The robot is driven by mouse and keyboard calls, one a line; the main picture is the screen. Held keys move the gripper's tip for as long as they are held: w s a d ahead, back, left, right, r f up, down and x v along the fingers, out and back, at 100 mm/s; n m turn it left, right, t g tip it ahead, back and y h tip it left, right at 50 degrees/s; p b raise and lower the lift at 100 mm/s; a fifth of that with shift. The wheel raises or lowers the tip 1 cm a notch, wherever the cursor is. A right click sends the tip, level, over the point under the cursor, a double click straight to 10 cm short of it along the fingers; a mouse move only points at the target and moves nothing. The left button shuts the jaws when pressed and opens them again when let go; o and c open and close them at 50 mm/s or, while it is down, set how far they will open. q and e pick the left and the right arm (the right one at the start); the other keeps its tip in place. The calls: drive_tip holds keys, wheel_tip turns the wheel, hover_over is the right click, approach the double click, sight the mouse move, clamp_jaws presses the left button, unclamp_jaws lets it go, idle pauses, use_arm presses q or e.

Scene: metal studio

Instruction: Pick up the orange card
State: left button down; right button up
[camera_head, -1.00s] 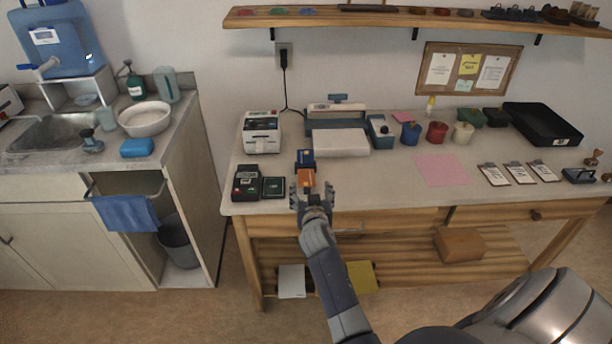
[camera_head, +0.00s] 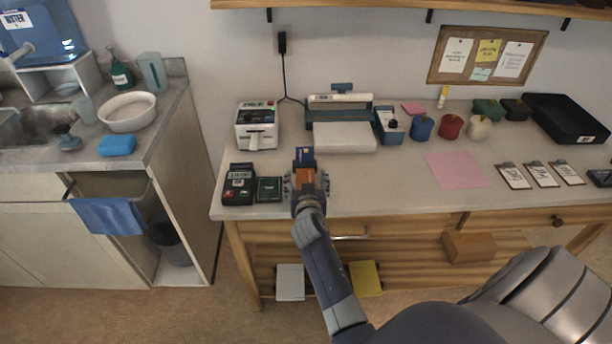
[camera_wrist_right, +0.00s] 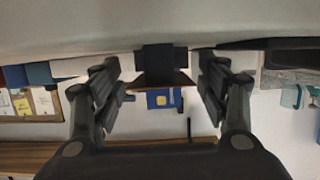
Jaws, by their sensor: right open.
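The orange card (camera_head: 306,176) is at the front left of the workbench, just in front of a blue card (camera_head: 304,154). My right gripper (camera_head: 307,182) is open, with its fingers on either side of the orange card. In the right wrist view the open fingers (camera_wrist_right: 160,88) flank a dark block (camera_wrist_right: 160,62) and a thin orange-brown edge, which looks like the card seen nearly edge-on. The blue card (camera_wrist_right: 164,98) shows behind it. I cannot tell whether the fingers touch the card. My left gripper is not in view.
A black card terminal (camera_head: 239,186) and a small dark box (camera_head: 269,189) stand close left of the gripper. A white printer (camera_head: 256,128) and a laminator-like machine (camera_head: 343,132) stand behind. The bench is clear to the right, up to a pink sheet (camera_head: 455,170).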

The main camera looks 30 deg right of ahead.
drive_tip(key=shift+s+a+r, duration=0.15)
drive_tip(key=shift+a+r, duration=0.05)
drive_tip(key=shift+c, duration=1.1)
drive_tip(key=shift+f, duration=0.1)
drive_tip(key=c, duration=0.5)
drive_tip(key=shift+d+f, duration=0.1)
drive_tip(key=shift+c, duration=0.4)
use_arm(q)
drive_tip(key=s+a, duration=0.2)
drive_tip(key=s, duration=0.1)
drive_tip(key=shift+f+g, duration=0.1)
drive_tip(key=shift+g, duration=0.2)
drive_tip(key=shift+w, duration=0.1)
